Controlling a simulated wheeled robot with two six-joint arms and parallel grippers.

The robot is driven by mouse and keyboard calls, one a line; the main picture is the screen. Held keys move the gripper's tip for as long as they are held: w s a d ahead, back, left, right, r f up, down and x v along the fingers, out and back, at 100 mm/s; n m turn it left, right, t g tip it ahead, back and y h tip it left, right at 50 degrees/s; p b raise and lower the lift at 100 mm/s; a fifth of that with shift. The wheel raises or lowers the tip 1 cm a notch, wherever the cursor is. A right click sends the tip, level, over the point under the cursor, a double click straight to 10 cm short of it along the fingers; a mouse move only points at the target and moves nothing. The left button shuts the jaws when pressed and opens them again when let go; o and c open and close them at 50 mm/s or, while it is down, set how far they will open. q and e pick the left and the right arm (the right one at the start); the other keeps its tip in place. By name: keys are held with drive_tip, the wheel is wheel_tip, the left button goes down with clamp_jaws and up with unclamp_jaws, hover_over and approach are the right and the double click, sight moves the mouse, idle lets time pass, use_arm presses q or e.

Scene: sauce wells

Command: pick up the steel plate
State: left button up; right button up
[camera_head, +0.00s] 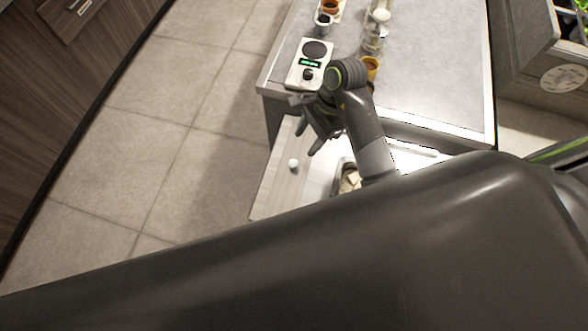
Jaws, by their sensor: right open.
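My right gripper (308,138) is open and empty, with its fingers pointing down and left over the near edge of the grey counter and the lower pale surface. A metal-rimmed dish (339,172) with pale chunks in it shows partly beside my right arm, below and right of the gripper. I cannot tell if this dish is the steel plate, as my arm links hide much of it. No other steel plate can be made out. My left gripper is not in view.
On the grey counter (430,75) stand a white scale (311,62) with a green display, a yellow cup (371,68), a clear jar (375,38) and small sauce cups. A small white knob-like object (293,164) is on the pale surface (275,188). Tiled floor lies left.

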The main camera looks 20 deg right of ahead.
sight(293, 162)
drive_tip(key=shift+b+x, duration=0.35)
drive_tip(key=shift+x, duration=0.85)
drive_tip(key=shift+s+a+f, duration=0.1)
drive_tip(key=shift+a+f, duration=0.1)
drive_tip(key=shift+f, duration=0.15)
drive_tip(key=shift+a+f, duration=0.15)
drive_tip(key=shift+f, duration=0.1)
drive_tip(key=p+x, duration=0.2)
drive_tip(key=x, duration=0.2)
drive_tip(key=shift+s, duration=0.2)
drive_tip(key=shift+a+f, duration=0.15)
drive_tip(key=shift+f, duration=0.25)
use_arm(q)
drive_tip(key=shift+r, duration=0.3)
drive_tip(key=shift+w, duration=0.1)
use_arm(e)
clamp_jaws()
